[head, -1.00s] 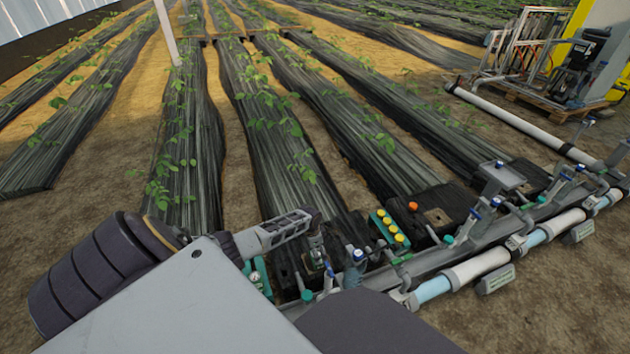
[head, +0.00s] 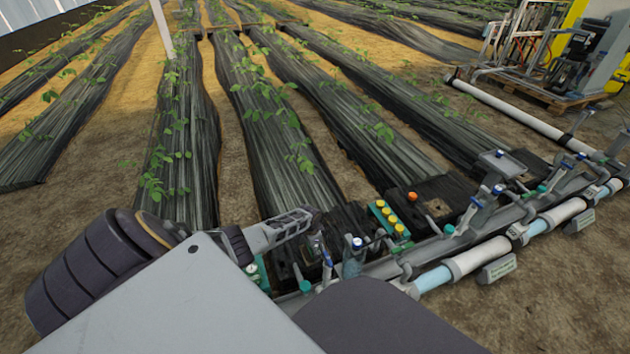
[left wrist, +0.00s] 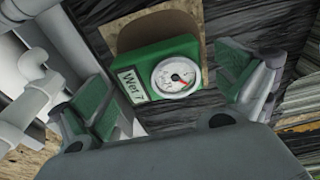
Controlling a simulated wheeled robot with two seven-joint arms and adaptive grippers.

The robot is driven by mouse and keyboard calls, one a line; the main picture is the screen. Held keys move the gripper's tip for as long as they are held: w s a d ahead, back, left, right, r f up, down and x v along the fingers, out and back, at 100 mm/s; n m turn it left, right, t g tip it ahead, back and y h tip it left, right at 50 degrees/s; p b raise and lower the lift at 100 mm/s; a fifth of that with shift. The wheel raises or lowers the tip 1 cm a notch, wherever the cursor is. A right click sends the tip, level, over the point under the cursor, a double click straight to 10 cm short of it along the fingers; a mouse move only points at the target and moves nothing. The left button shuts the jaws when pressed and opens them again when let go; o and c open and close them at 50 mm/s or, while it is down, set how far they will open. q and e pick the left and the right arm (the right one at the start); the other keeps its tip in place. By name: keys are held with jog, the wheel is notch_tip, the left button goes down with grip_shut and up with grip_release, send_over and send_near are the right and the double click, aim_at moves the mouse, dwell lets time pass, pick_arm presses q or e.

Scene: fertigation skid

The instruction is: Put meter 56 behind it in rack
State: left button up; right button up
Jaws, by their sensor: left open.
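In the left wrist view a green meter (left wrist: 165,68) with a round white dial and a red needle mark lies below my open left gripper (left wrist: 170,90). Its label seems to read "Wet 7"; I see no 56. The meter is between the two green-padded fingers, with a gap on each side. My right gripper is out of view.
A teal block with several yellow caps (head: 389,218) and a dark box with an orange knob (head: 412,195) stand beside the pipe line (head: 470,260). Dark covered plant rows (head: 265,130) lie beyond.

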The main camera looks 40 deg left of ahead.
pick_arm(q)
jog(key=shift+f, duration=0.25)
jog(key=c, duration=1.1)
jog(key=shift+r, duration=0.15)
